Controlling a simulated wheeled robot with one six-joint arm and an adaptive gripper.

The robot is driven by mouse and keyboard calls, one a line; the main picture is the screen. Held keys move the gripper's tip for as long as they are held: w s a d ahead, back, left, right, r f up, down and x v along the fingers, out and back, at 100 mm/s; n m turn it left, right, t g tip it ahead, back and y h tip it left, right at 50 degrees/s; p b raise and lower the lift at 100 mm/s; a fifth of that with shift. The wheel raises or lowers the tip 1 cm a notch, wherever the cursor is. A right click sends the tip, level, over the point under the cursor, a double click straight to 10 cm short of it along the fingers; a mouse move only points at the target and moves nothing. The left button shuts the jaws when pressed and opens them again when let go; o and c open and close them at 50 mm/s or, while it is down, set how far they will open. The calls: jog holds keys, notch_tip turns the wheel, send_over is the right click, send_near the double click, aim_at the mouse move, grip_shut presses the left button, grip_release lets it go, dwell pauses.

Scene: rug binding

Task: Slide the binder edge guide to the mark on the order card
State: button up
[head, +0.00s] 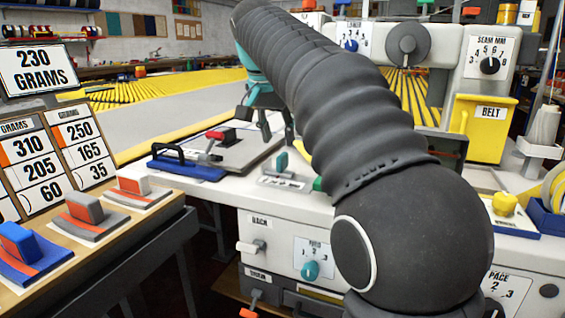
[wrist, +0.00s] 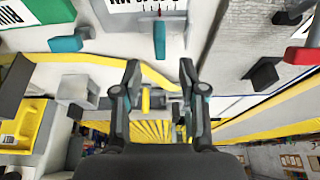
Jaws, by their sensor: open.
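I cannot single out the binder edge guide with certainty. A small scale plate (head: 283,184) with dark marks and a teal handle (head: 282,161) stands on the white machine top in the head view. In the wrist view a white scale (wrist: 150,6) with a red pointer shows at the top edge, beside a teal block (wrist: 65,43). My gripper (head: 277,130) is above the machine top behind the plate, partly hidden by my arm. In the wrist view my gripper (wrist: 160,72) has its fingers apart, with nothing held. No card is clearly readable as the order card.
A red-knobbed clamp (head: 222,137) and a blue tool (head: 187,166) lie left of my gripper. A yellow belt box (head: 482,128) stands at the right.

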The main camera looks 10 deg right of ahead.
aim_at(282, 154)
jog(key=b+x, duration=0.1)
jog(key=x, duration=0.5)
jog(key=shift+w+d+f, duration=0.15)
jog(key=shift+f, duration=0.2)
jog(key=shift+c, duration=0.3)
grip_shut()
